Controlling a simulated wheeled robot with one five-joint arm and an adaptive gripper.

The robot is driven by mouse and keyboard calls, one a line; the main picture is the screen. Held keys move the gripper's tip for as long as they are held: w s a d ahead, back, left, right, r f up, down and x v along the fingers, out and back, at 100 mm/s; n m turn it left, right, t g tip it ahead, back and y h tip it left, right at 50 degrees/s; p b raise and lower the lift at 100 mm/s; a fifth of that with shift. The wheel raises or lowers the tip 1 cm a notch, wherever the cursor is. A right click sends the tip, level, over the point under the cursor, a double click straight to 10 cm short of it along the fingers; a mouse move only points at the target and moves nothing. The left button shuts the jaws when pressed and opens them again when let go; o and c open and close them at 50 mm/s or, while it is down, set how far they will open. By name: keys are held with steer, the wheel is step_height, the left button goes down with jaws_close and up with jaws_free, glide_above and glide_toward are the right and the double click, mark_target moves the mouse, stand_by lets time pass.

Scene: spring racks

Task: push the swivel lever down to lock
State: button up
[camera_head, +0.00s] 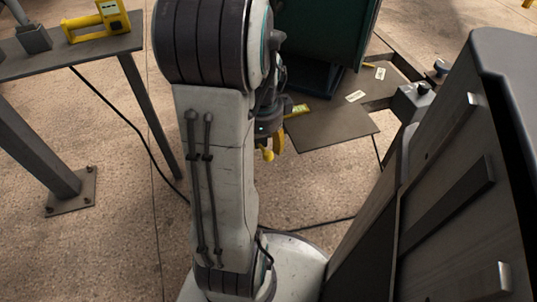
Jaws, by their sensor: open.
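My gripper (270,146) shows just right of my pale arm, near the front edge of a dark table (332,133). Its yellow fingers point downward and are partly hidden by my arm. It is open, and I see nothing held in it. I cannot make out the swivel lever for certain. A small grey fitting with a dark knob (439,69) stands at the right end of the table, apart from my gripper, but I cannot tell whether it is the lever.
A dark green housing (325,30) stands behind my gripper. Pale labels (355,96) lie on the table. A large dark panelled cabinet-like body (455,185) fills the right. At upper left, another table (95,48) holds a yellow device (98,22). Open floor (110,235) lies at left, crossed by a cable.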

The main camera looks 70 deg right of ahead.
mark_target(268, 153)
steer(key=shift+s+d+f+m, duration=0.1)
steer(key=shift+s+f+m, duration=0.2)
steer(key=shift+f, duration=0.05)
steer(key=shift+d+f+b, duration=0.2)
steer(key=shift+f+b, duration=0.55)
steer(key=shift+f, duration=0.95)
steer(key=shift+d+f+b, duration=0.2)
steer(key=shift+f+b, duration=0.55)
steer(key=shift+f, duration=0.95)
jaws_close()
